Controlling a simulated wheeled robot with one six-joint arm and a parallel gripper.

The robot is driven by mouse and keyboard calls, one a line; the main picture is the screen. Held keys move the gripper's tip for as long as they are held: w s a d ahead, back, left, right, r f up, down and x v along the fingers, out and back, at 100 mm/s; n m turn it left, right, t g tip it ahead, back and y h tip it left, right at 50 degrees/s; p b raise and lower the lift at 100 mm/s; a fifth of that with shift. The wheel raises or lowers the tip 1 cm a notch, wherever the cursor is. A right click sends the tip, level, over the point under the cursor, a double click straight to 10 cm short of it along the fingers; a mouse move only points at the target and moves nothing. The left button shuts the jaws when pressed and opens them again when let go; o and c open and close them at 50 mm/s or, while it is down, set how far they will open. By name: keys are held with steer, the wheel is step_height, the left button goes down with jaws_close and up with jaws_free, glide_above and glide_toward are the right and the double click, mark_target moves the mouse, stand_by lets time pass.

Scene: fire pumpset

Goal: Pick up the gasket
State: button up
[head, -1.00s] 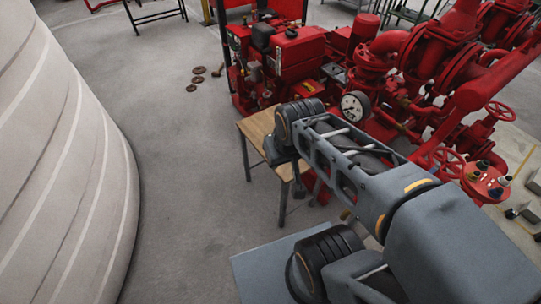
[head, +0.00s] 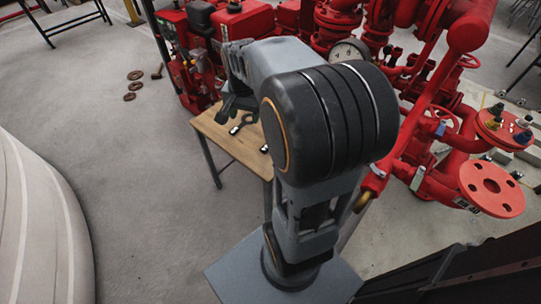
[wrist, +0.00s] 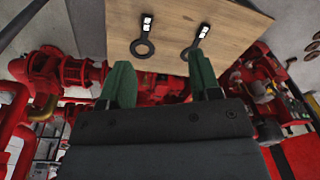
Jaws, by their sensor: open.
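Two dark flat rings, each with a straight tab bearing white marks, lie on a wooden table (head: 232,146). They look like the gasket or gaskets; I cannot tell which one is meant. In the wrist view one ring (wrist: 144,49) lies left of centre, and the other ring (wrist: 186,53) lies to its right, close to the right fingertip in the picture. In the head view one ring (head: 246,119) shows beside my gripper (head: 229,106). My gripper is open and empty, its green fingers (wrist: 161,72) apart and pointing toward the table. No contact with a ring is clear.
Red pumps and pipes (head: 420,100) stand behind and right of the table. Three brown rings (head: 135,86) lie on the floor at the left. A large pale ribbed curved body (head: 40,230) fills the lower left. The floor between is clear.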

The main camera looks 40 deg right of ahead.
steer(key=w+d+f+m+g+b, duration=0.1)
steer(key=w+d+f+m+b, duration=0.1)
steer(key=d+f+m+b, duration=0.45)
steer(key=n, duration=0.2)
glide_above(264, 149)
steer(key=f, duration=0.5)
steer(key=f+b, duration=0.1)
steer(key=f, duration=0.4)
steer(key=shift+a+f, duration=0.2)
steer(key=shift+f, duration=0.2)
steer(key=shift+d+f+b, duration=0.1)
steer(key=shift+f+b, duration=1.15)
steer(key=shift+f, duration=1.85)
steer(key=shift+c, duration=0.3)
steer(key=shift+r, duration=0.1)
steer(key=c, duration=0.9)
steer(key=shift+r, duration=0.15)
steer(key=shift+c, duration=0.3)
